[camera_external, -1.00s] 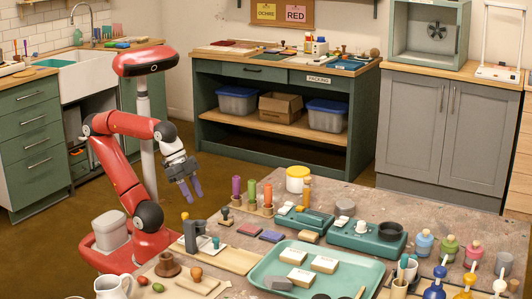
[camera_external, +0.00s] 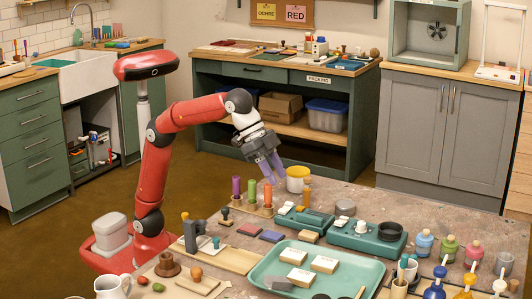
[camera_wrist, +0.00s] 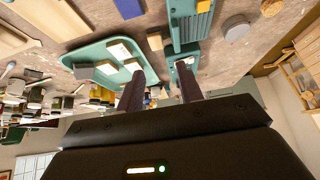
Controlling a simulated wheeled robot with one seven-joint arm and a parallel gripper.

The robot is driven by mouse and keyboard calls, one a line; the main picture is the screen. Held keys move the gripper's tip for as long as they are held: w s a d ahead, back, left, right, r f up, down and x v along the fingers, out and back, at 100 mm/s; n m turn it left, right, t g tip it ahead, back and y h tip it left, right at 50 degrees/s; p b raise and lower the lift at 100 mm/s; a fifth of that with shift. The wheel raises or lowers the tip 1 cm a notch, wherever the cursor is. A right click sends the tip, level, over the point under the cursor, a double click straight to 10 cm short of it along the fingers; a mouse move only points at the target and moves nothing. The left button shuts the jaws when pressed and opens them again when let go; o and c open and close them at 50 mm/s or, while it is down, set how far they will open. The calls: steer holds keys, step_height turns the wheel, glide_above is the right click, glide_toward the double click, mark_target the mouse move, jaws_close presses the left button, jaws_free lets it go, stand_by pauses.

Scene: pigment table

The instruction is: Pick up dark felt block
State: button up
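A dark grey block (camera_external: 278,283), which looks like the dark felt block, lies in the front left corner of the teal tray (camera_external: 367,279). In the wrist view, a dark grey block (camera_wrist: 84,71) shows in the tray (camera_wrist: 70,60), left of the pale blocks. My gripper (camera_external: 271,172) is high over the table's far edge, behind and above the tray and well apart from the block. Its two fingers also show in the wrist view (camera_wrist: 160,90); they are spread, with nothing between them.
Three cream blocks (camera_external: 325,264) share the tray. Upright coloured cylinders (camera_external: 252,190) and a yellow-and-white jar (camera_external: 297,179) stand near my gripper. Teal scales or boxes (camera_external: 366,238) lie behind the tray. Several bottles (camera_external: 423,244) stand at the right. The air above the tray is clear.

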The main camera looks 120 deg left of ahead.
glide_toward(307, 233)
step_height(307, 233, up, 3)
steer(key=w, duration=0.1)
steer(key=x, duration=0.3)
steer(key=s+f+x, duration=0.1)
steer(key=x, duration=0.3)
steer(key=s+b+x, duration=0.1)
steer(key=x, duration=0.3)
steer(key=shift+w+f, duration=0.1)
steer(key=shift+f, duration=0.25)
steer(key=c, duration=0.6)
